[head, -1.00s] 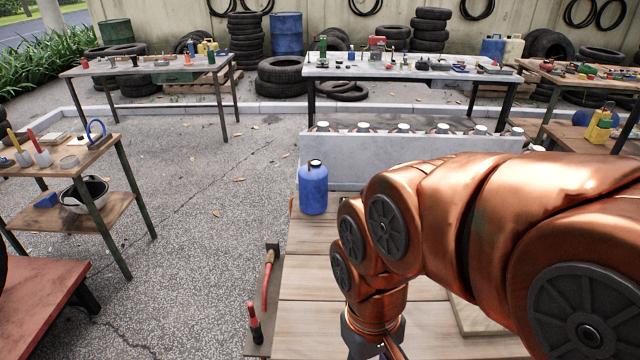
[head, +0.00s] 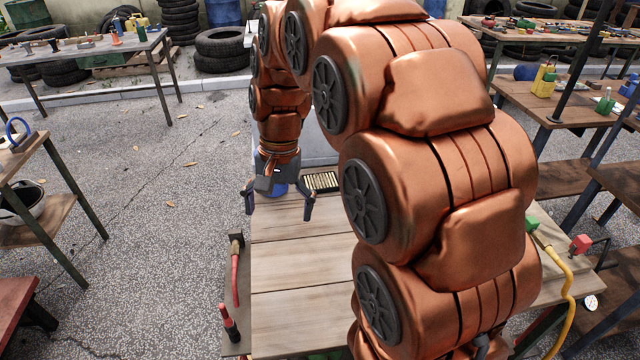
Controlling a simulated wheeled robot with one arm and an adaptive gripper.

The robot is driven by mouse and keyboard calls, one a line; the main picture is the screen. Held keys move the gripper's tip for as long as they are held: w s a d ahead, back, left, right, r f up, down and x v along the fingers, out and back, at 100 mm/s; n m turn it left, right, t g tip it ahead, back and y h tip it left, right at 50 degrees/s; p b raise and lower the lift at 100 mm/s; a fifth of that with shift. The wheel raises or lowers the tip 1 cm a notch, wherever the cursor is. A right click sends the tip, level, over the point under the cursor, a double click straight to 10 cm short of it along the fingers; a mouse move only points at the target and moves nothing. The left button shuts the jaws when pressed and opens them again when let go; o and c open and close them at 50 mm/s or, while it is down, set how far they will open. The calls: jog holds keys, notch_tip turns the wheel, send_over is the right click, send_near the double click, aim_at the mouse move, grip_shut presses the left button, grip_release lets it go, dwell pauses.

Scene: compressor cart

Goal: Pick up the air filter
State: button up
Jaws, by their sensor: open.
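The air filter (head: 321,181) appears to be the small dark-framed piece with pale yellow pleats. It lies near the far end of the wooden bench top (head: 300,270), partly hidden by my arm. My gripper (head: 279,208) is open and empty, pointing down with its fingers spread wide. In the picture it is just left of the filter and apart from it. I cannot tell its exact height above the bench.
A hammer (head: 236,262) and a red-and-black handled tool (head: 229,323) lie along the bench's left edge. A yellow hose (head: 569,285) and a gauge (head: 591,302) are at right. The bench middle is clear.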

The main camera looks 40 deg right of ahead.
jog(key=w+d+f+m+y, duration=0.15)
jog(key=w+d+m, duration=0.45)
jog(key=w, duration=0.6)
jog(key=m+t, duration=0.3)
jog(key=m, duration=0.5)
send_near(320, 180)
jog(key=shift+w+a+f+y+b, duration=0.1)
jog(key=shift+a+f+y+b, duration=0.1)
jog(key=shift+f+y+b, duration=0.2)
jog(key=shift+f+m, duration=0.3)
jog(key=shift+f, duration=0.05)
jog(key=shift+d+p+x, duration=0.1)
jog(key=shift+p+x, duration=0.5)
jog(key=shift+x, duration=1.25)
jog(key=shift+d+p+x, duration=0.15)
jog(key=shift+p+x, duration=0.45)
jog(key=shift+x, duration=1.25)
jog(key=shift+c, duration=0.4)
jog(key=c, duration=1)
